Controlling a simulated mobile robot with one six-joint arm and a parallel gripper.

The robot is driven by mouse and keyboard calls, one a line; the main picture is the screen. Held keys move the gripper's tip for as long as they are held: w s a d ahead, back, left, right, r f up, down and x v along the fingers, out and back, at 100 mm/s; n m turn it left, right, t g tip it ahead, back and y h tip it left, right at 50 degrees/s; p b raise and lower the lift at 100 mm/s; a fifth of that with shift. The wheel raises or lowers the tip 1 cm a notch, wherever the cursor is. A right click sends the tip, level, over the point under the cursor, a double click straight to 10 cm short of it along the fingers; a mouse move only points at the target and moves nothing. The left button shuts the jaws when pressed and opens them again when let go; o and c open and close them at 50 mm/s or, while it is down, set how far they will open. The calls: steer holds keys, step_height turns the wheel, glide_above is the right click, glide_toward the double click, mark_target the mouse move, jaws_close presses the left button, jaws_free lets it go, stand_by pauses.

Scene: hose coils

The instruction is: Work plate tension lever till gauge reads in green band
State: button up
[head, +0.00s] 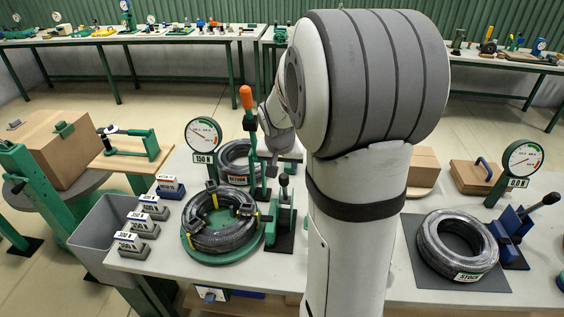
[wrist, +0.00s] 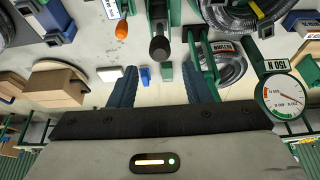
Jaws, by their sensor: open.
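A round green plate (head: 192,250) on the table holds a black hose coil (head: 222,236) under several dark clamps with yellow tips. The tension lever (head: 283,182), green with a black knob, stands upright at the plate's right. In the wrist view its black knob (wrist: 159,48) lies in line with the gap between my fingers, just beyond the tips, with no contact visible. My gripper (wrist: 160,74) is open and empty; my arm hides most of it in the head view.
An orange-handled upright (head: 246,98) stands close by the lever, an obstacle. A second coil (head: 238,160) lies behind. Several labelled weights (head: 150,207) and a grey bin (head: 105,235) are left. At right are a STOCK coil (head: 457,244), blue lever (head: 518,224) and 0.0 N gauge (head: 522,160).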

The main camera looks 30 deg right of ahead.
mark_target(283, 177)
steer(key=shift+b+x, duration=1.05)
steer(key=shift+x, duration=1.95)
steer(key=shift+d+f+b, duration=0.1)
steer(key=shift+f+b, duration=0.1)
steer(key=shift+b, duration=0.2)
steer(key=shift+c, duration=0.2)
